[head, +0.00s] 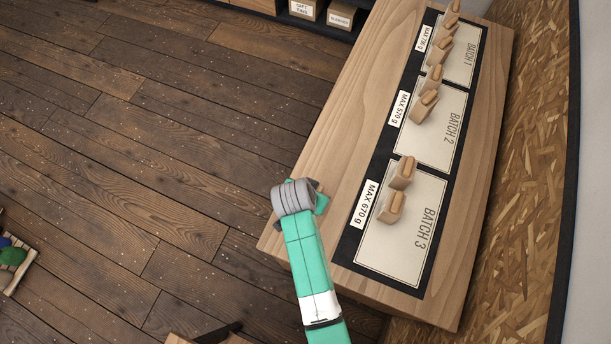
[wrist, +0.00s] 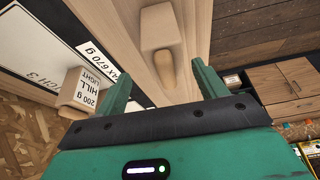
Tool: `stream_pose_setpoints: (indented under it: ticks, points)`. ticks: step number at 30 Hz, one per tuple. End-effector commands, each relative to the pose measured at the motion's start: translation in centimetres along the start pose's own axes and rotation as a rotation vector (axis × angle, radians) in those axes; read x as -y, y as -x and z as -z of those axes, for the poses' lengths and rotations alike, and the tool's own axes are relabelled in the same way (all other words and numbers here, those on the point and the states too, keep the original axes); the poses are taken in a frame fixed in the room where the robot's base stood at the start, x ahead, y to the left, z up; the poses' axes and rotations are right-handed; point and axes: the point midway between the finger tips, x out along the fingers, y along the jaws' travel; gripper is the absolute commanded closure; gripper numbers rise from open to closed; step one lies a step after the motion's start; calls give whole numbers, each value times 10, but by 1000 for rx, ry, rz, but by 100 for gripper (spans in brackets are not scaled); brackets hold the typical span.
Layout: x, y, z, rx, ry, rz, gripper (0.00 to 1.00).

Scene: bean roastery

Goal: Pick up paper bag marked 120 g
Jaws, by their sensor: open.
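My gripper (wrist: 162,72) is open, its two teal fingers showing in the wrist view. A plain tan paper bag (wrist: 160,28) appears ahead, its narrow folded top between the fingertips in the picture; contact cannot be told. No mark is readable on it. In the head view my gripper (head: 306,197) is over the table's near left edge, and my wrist hides what is under it. No 120 g mark is readable anywhere. A bag marked 200 g Hill Light (wrist: 85,92) stands to the left in the wrist view.
The wooden table (head: 345,120) bears a dark mat with pale areas Batch 1 (head: 462,62), Batch 2 (head: 447,128) and Batch 3 (head: 385,250). Several tan bags stand on them, two at Batch 3 (head: 402,174). The wood strip left of the mat looks mostly clear.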

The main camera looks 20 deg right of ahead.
Motion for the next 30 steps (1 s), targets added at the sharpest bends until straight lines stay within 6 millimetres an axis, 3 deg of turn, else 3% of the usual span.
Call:
stream_pose_setpoints:
  ticks: [4,12,19,20,27,30]
  points:
    - [2,-9,1,0,0,1,29]
    - [6,-51,4,-1,1,1,29]
    - [7,-53,5,-2,1,3,29]
    - [7,-53,5,-2,1,3,31]
    - [7,-53,5,-2,1,3,78]
    - [7,-53,5,-2,1,3,80]
